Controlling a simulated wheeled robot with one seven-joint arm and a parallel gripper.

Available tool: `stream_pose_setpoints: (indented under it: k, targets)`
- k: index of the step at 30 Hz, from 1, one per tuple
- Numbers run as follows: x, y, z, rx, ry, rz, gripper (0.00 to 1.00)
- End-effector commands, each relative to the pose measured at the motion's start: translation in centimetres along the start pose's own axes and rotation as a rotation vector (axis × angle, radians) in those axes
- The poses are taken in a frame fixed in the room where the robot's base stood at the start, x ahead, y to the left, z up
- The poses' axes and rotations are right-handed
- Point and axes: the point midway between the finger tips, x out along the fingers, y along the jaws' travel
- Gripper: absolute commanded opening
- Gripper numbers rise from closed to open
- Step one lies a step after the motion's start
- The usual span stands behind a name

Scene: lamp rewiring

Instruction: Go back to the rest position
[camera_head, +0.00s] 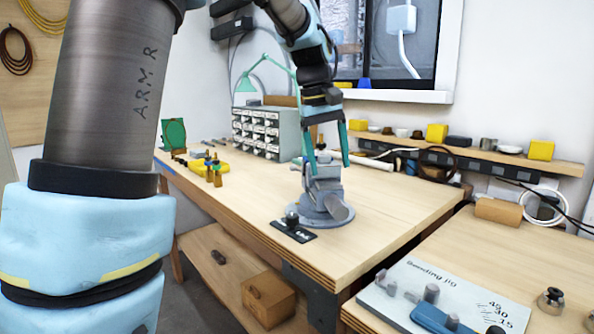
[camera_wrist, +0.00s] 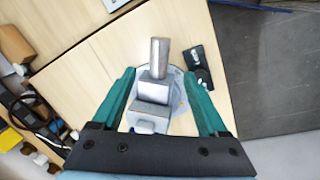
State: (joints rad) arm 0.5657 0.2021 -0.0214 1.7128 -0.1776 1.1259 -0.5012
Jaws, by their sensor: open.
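My gripper (camera_head: 324,140) is at the end of the arm in the middle of the head view, pointing down above a grey bench vise (camera_head: 322,190). Its two green fingers are open with nothing held between them. In the wrist view the fingers of my gripper (camera_wrist: 170,98) spread to either side of the vise (camera_wrist: 154,95). I cannot tell whether the fingers are level with the top of the vise or above it. The vise stands on a round base on the wooden workbench (camera_head: 390,205).
A black plate with a ball knob (camera_head: 293,228) lies beside the vise. A drawer cabinet (camera_head: 266,132) and green lamp (camera_head: 245,84) stand behind. A bending jig board (camera_head: 400,298) is at front right. A shelf (camera_head: 480,152) holds small items along the wall. The bench right of the vise is clear.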

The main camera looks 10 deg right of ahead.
Motion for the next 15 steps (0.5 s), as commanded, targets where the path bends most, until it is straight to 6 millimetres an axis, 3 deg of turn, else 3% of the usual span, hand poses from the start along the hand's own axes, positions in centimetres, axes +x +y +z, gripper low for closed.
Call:
stream_pose_setpoints:
  k: [2, 5, 11, 15]
  targets:
    - [0.4, -0.9, -0.1, -0.003, 0.004, -0.006, 0.77]
    - [1.9, -4.2, -0.5, -0.009, 0.022, -0.022, 0.77]
    - [6.9, -16.2, 0.9, 0.008, 0.083, -0.092, 0.77]
    - [10.0, -23.6, 4.2, 0.041, 0.111, -0.141, 0.77]
